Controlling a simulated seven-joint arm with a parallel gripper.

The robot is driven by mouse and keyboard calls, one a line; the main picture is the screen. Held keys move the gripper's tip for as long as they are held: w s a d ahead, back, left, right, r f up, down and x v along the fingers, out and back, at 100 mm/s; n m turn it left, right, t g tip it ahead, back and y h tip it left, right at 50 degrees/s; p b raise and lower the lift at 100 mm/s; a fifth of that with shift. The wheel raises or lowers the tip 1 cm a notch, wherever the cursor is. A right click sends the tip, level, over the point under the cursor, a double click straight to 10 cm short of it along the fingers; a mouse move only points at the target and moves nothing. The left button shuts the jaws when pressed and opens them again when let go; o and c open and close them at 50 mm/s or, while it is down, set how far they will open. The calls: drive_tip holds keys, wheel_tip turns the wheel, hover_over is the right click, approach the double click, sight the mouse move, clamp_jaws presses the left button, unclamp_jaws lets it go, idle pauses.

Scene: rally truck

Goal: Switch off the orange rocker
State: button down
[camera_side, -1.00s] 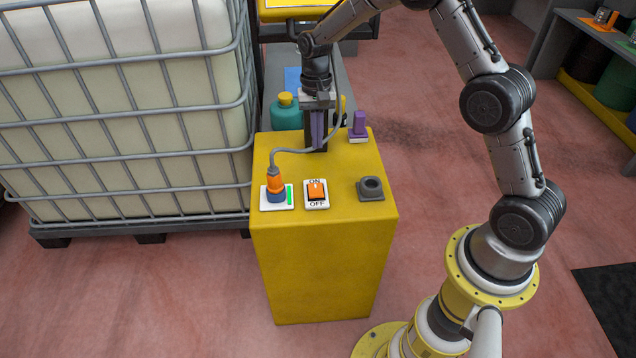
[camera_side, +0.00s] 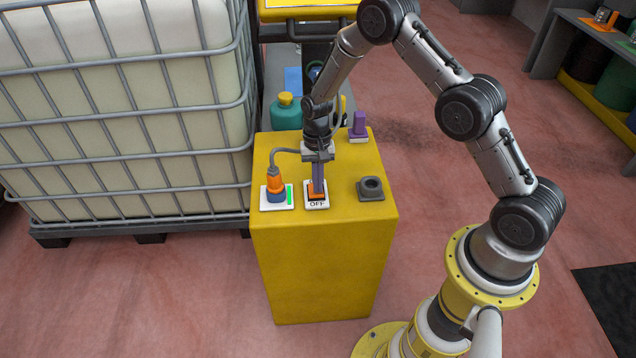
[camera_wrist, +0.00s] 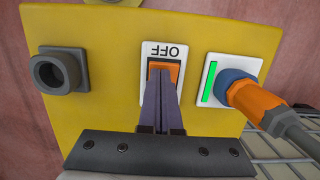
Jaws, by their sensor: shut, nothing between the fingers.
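The orange rocker (camera_side: 316,197) sits in a white plate marked OFF on top of the yellow cabinet (camera_side: 325,250). In the wrist view the rocker (camera_wrist: 165,70) shows just beyond my fingertips, with the OFF lettering beyond it. My gripper (camera_side: 318,190) is shut and empty, pointing down, with its purple fingertips at the rocker. The fingers hide the ON side of the plate. I cannot tell whether the tips touch the rocker or which way it is tilted.
Left of the rocker, an orange and blue plug (camera_side: 276,187) with a grey cable stands on a white plate with a green strip (camera_side: 290,194). A grey round socket (camera_side: 371,188) is to the right. A purple block (camera_side: 359,124) stands behind.

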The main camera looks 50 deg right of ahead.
drive_tip(key=shift+f, duration=0.1)
idle(0.3)
drive_tip(key=shift+s+f, duration=0.1)
drive_tip(key=shift+f, duration=0.1)
drive_tip(key=shift+d, duration=0.1)
drive_tip(key=shift+w+d+r, duration=0.2)
drive_tip(key=shift+w+d, duration=0.25)
drive_tip(key=shift+w, duration=0.1)
idle(0.3)
wheel_tip(320, 180, up, 14)
drive_tip(key=w+d, duration=0.1)
drive_tip(key=shift+w+d, duration=0.25)
drive_tip(key=shift+w, duration=0.05)
drive_tip(key=shift+f, duration=0.1)
